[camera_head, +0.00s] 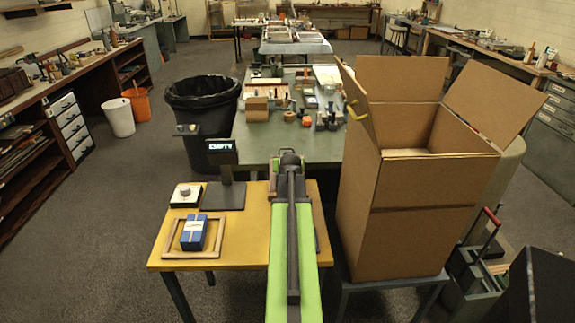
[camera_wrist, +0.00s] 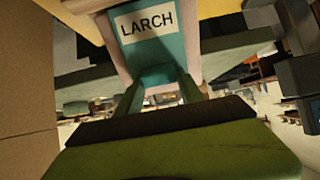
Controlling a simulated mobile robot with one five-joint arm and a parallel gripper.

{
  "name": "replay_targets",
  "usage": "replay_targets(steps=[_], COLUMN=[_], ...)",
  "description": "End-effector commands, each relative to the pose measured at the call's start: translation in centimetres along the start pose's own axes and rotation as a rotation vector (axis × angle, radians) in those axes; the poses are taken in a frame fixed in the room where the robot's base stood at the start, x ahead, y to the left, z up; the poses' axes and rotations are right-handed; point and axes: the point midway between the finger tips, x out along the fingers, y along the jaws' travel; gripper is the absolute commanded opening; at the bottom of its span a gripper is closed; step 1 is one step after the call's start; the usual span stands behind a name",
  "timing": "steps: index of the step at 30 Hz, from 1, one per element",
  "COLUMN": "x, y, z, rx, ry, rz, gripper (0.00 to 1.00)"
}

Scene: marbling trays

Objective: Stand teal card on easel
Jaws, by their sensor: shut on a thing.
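The teal card (camera_wrist: 150,52) shows in the wrist view, with a white label reading LARCH. My gripper (camera_wrist: 157,80) is shut on it at its lower part in that view. I cannot pick out the easel for certain in either view.
On the yellow table (camera_head: 238,250) stand a display reading EMPTY (camera_head: 222,151), a white box with a knob (camera_head: 185,196), and a blue box (camera_head: 194,233) inside a wooden frame (camera_head: 170,248). A tall open carton (camera_head: 400,220) stands close on the right. A cluttered green table (camera_head: 262,140) lies beyond.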

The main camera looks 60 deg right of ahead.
Motion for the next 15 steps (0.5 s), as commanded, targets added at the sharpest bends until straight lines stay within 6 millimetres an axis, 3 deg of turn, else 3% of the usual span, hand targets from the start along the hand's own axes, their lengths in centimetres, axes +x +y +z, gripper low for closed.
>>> replay_targets(steps=[8, 9, 15], x=[-0.01, -0.01, -0.01], y=[0.01, 0.01, 0.01], z=[0.24, 0.24, 0.23], rx=[0.0, 0.0, 0.0], ry=[0.0, 0.0, 0.0], rz=[0.0, 0.0, 0.0], gripper=[0.06, 0.46, 0.7])
